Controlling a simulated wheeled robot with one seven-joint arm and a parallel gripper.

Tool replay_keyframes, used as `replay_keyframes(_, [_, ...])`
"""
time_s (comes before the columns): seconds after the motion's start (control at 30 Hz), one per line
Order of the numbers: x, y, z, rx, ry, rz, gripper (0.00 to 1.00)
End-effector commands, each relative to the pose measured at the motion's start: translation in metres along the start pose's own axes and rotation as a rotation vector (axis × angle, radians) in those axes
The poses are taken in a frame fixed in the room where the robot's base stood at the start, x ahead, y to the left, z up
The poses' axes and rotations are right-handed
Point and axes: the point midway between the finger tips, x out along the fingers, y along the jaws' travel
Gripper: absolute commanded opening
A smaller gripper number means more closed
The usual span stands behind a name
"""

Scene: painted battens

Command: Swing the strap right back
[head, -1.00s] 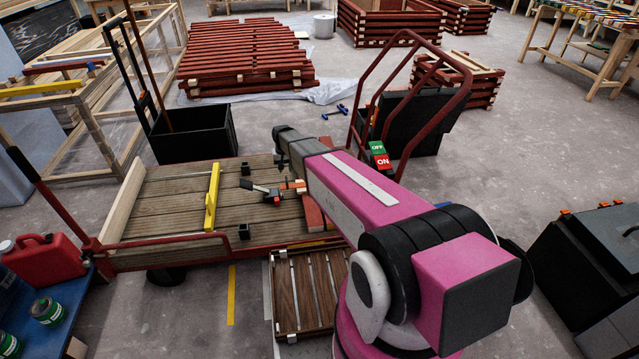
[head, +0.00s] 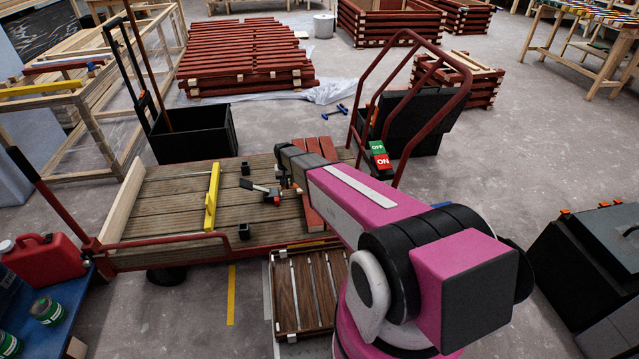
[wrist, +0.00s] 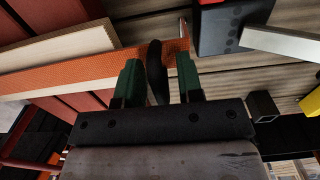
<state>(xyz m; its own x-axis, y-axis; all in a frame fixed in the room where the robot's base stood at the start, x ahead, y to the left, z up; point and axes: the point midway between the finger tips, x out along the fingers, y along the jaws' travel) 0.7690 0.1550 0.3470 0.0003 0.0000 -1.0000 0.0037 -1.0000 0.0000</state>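In the wrist view an orange, woven-looking strip (wrist: 82,74) runs across the boards beside a pale batten; it looks like the strap. A dark upright grip (wrist: 157,72) stands at its right part. My gripper (wrist: 161,75) has its green fingers on either side of this grip, with a gap showing on the right side, so it looks open. A black block (wrist: 232,24) with a silver flat bar (wrist: 285,43) lies to the right. In the head view the silver bar (head: 262,188) shows on the deck, and my arm hides most of the fingers.
A yellow bar (head: 212,198) and small black blocks (head: 245,168) are on the wooden deck (head: 165,205). Red battens (head: 320,148) lie beyond my wrist.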

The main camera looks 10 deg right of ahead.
Motion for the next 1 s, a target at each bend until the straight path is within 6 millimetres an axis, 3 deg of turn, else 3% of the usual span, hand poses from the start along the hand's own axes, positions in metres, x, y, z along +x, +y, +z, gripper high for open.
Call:
replay_keyframes(0.13, [0.000, 0.000, 0.000, 0.000, 0.000, 0.000, 0.34])
replay_keyframes(0.17, [0.000, 0.000, 0.000, 0.000, 0.000, 0.000, 0.28])
replay_keyframes(0.23, [0.000, 0.000, 0.000, 0.000, 0.000, 0.000, 0.05])
replay_keyframes(0.27, [0.000, 0.000, 0.000, 0.000, 0.000, 0.000, 0.00])
replay_keyframes(1.0, [-0.019, 0.008, 0.001, 0.000, -0.001, 0.002, 0.00])
